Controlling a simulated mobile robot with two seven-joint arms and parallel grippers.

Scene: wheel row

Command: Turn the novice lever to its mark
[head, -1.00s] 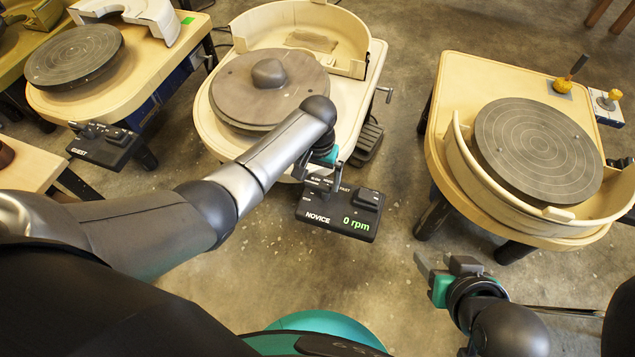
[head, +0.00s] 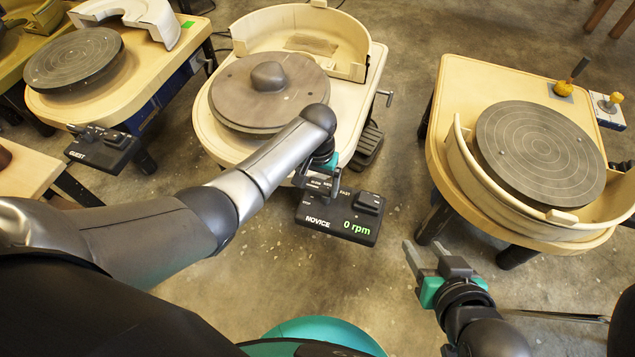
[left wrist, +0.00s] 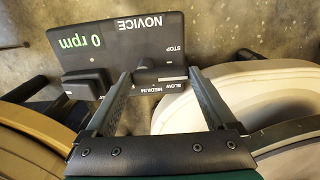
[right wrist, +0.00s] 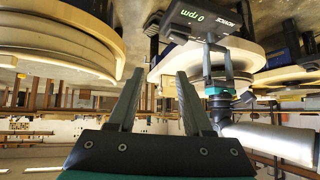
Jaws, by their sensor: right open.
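The novice control box (head: 318,224) is black and reads 0 rpm, below the middle wheel. It shows close up in the left wrist view (left wrist: 112,30), with speed labels from STOP to SLOW and MEDIUM along its edge. The dark novice lever (left wrist: 148,50) stands near the STOP label. My left gripper (left wrist: 160,78) is open, its fingers apart on either side of the lever; I cannot tell whether they touch it. In the head view my left gripper (head: 318,178) covers the lever. My right gripper (head: 423,249) is open and empty, right of the box.
The middle wheel (head: 255,105) carries a lump of clay (head: 268,75). A guest control box (head: 103,150) hangs by the left wheel (head: 75,58). The right wheel (head: 540,150) stands beyond my right gripper. Bare floor (head: 400,110) lies between the middle and right tables.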

